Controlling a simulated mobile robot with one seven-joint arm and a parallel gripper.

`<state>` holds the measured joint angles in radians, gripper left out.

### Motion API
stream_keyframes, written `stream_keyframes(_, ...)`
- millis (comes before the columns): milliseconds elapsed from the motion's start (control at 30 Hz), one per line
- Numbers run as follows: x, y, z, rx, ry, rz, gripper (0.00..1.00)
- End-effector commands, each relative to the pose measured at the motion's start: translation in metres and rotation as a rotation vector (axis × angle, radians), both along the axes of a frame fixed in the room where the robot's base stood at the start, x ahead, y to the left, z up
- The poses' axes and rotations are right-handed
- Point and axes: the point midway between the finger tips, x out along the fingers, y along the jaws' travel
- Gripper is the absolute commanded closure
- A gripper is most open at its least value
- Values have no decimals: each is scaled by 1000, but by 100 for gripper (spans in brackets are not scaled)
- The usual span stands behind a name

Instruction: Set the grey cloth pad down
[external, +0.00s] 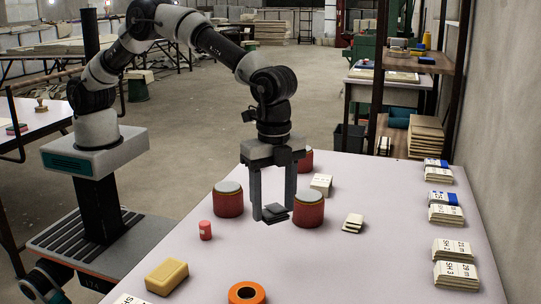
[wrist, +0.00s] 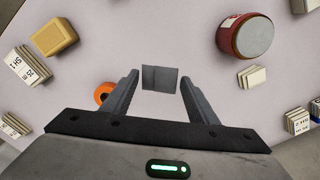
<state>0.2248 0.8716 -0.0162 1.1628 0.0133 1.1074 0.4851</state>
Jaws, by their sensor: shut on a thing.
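The grey cloth pad (external: 275,213) is a small, dark, folded piece between the tips of my gripper (external: 272,207) in the external view. In the wrist view the pad (wrist: 160,78) shows as a small grey rectangle with a crease, between the two fingertips of my gripper (wrist: 160,82). My gripper points straight down and is shut on the pad. The pad is low over the white table (external: 330,265); I cannot tell whether its underside touches the top.
Red canisters (external: 228,200) (external: 308,211) stand close on both sides of my gripper, another behind. Labelled stacks (external: 456,275) line the right edge. The front middle is clear.

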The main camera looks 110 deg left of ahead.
Motion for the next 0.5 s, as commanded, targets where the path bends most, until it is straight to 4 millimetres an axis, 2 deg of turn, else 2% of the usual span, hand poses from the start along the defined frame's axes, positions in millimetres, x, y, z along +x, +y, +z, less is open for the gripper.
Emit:
stream_keyframes(33,0,-14,-1,1,1,-23,67)
stream_keyframes(100,0,-26,0,1,-1,-43,67)
stream_keyframes(200,-1,-34,-4,1,1,-58,67)
stream_keyframes(500,-1,-36,-49,1,2,-60,67)
